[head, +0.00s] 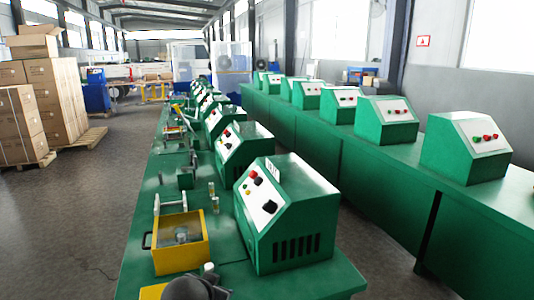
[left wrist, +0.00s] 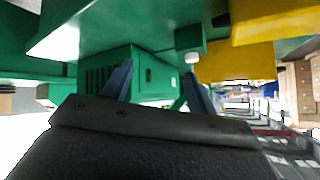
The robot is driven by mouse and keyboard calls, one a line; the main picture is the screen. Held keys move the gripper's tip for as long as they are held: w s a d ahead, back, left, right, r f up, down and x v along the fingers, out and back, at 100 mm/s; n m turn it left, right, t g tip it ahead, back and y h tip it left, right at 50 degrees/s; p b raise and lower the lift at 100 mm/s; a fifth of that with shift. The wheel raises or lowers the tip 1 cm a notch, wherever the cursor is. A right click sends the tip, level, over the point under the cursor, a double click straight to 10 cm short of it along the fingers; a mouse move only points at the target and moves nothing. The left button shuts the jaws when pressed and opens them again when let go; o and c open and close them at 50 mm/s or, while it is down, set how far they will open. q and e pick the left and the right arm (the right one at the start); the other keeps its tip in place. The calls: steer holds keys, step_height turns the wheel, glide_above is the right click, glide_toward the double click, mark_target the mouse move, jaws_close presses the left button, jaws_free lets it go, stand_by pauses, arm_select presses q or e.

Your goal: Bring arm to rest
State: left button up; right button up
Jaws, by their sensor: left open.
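My left gripper (left wrist: 160,88) shows in the left wrist view, its two blue-grey fingers apart with nothing between them. In that view the scene appears upside down. A green machine box (left wrist: 150,72) with a vented side lies beyond the fingers, and a small white-capped part (left wrist: 192,57) is near the right finger. In the head view a dark rounded part of my arm is at the bottom edge, close to the near bench; no fingertips can be made out there. My right gripper is in neither view.
A green bench (head: 225,250) carries a row of green control boxes (head: 290,218) and a yellow tray (head: 182,258). A second green bench (head: 470,200) with boxes runs along the right. Cardboard boxes (head: 48,98) stand at the left. The floor (head: 90,210) between is clear.

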arm_select(q)
steer(key=s+f+n+g, duration=0.1)
steer(key=s+f+g, duration=0.2)
steer(key=s+f, duration=1)
steer(key=s+f+n+g, duration=0.1)
steer(key=s+f+g, duration=0.3)
steer(key=s+f, duration=0.8)
steer(key=s, duration=0.6)
steer(key=shift+s+a+f, duration=0.2)
steer(key=shift+a+f, duration=0.15)
